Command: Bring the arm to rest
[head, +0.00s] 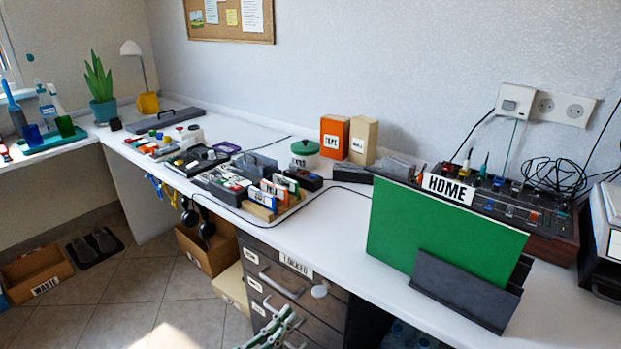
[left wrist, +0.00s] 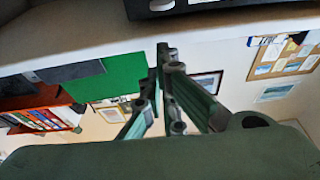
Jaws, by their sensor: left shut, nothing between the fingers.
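My left gripper (head: 284,318) shows at the bottom edge of the head view, in front of the grey drawers and below the white worktop. Only its green and grey finger links are visible there; the rest of the arm is out of the picture. In the left wrist view its fingers (left wrist: 167,58) are together and shut, with nothing between them. They point towards the pale underside or edge of a surface at the top of that view. My right gripper is in neither view.
A green board labelled HOME (head: 440,222) stands in a dark grey holder (head: 466,290) on the worktop (head: 335,235). The drawer unit (head: 290,290) has protruding handles and a LOCKED label. Trays of small items (head: 235,185) lie further left. Open floor (head: 130,290) shows at lower left.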

